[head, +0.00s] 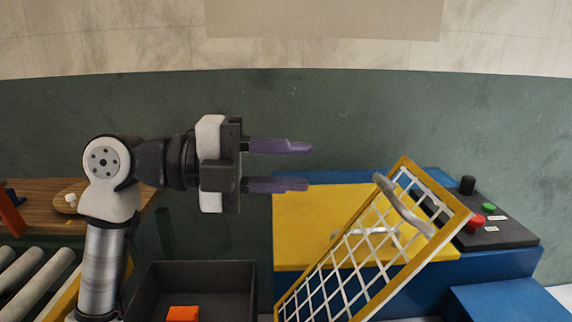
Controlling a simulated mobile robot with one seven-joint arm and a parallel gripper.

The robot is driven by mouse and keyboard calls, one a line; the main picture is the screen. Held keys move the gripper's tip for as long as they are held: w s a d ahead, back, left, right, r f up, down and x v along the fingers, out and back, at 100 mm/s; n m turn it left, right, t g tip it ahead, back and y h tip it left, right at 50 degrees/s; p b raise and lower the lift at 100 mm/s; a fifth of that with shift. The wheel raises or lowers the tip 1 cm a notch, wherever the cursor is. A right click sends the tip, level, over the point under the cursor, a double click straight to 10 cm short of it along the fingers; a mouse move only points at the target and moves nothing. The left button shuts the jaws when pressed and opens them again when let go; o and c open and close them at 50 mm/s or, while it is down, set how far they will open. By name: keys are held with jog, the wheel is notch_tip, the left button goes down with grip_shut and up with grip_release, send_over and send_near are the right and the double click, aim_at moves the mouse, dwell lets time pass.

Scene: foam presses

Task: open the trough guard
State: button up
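The trough guard (345,269) is a yellow frame with a white wire mesh, in the right half of the head view. It stands tilted in front of a blue and yellow press (300,215), its top leaning to the right. A grey curved handle (404,207) sits near its upper end. My gripper (311,167) points right, with two purple fingers apart and nothing between them. It is to the left of the guard's upper end in the picture, and I see no contact. The lower end of the guard is cut off by the picture's bottom edge.
A dark control panel (499,237) with a red button (475,222), a green button and a black knob is on the press at right. A dark bin (190,275) with an orange block (183,313) stands below my gripper. A wooden table (45,192) and rollers are at left.

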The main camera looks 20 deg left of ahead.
jog(key=f+b+v, duration=0.1)
jog(key=v, duration=1.2)
jog(key=shift+s+a+r, duration=0.2)
jog(key=shift+a+r, duration=0.2)
jog(key=shift+r, duration=0.05)
jog(key=shift+s, duration=0.1)
